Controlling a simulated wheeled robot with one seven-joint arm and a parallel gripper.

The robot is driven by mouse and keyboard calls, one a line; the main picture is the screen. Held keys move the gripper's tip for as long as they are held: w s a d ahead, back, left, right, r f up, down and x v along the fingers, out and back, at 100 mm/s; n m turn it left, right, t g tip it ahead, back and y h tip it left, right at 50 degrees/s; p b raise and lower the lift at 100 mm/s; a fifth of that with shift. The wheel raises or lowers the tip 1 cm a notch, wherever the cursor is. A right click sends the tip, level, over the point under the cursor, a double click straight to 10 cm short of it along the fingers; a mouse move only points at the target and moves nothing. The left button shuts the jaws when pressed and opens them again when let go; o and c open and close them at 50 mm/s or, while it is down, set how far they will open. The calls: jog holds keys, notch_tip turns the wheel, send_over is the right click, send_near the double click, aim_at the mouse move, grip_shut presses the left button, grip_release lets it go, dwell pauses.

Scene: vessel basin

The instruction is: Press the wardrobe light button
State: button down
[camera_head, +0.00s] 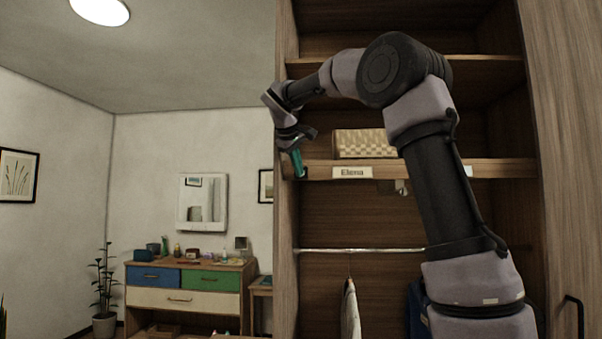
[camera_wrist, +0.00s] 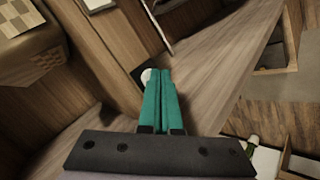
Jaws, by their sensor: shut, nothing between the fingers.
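The open wardrobe (camera_head: 286,215) fills the right half of the head view. In the wrist view, a white round button (camera_wrist: 146,75) on a small dark plate (camera_wrist: 137,73) sits on a wooden board, partly hidden behind my fingers. My gripper (camera_wrist: 160,72) is shut and empty, its two teal fingers side by side. Its tips overlap the button's right edge in the picture; I cannot tell whether they touch it. In the head view, my gripper (camera_head: 301,173) points down at the left end of the shelf edge labelled "Elena". The button is not clear there.
A woven basket (camera_head: 363,144) stands on the labelled shelf (camera_head: 425,166), right of my gripper. Below are a hanging rail (camera_head: 370,250) and a hanging garment (camera_head: 350,310). A dresser (camera_head: 185,298) stands at the left, away from the arm.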

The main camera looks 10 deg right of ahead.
jog(key=shift+w+d+r, duration=0.1)
jog(key=shift+w+d, duration=0.1)
jog(key=shift+d, duration=0.05)
jog(key=shift+s+a, duration=0.1)
jog(key=shift+a, duration=0.05)
jog(key=shift+f, duration=0.25)
jog(key=shift+s+a, duration=0.35)
jog(key=shift+s, duration=0.5)
jog(key=shift+s+a, duration=0.3)
jog(key=shift+s, duration=0.5)
jog(key=shift+s+a, duration=0.35)
jog(key=shift+s, duration=0.5)
jog(key=s+d+r+n+y, duration=0.4)
jog(key=r+n+y, duration=0.2)
jog(key=r+y, duration=0.1)
jog(key=shift+s+d+r+n+g, duration=0.15)
jog(key=shift+s+r+n+g, duration=0.15)
jog(key=shift+r+n+g, duration=0.1)
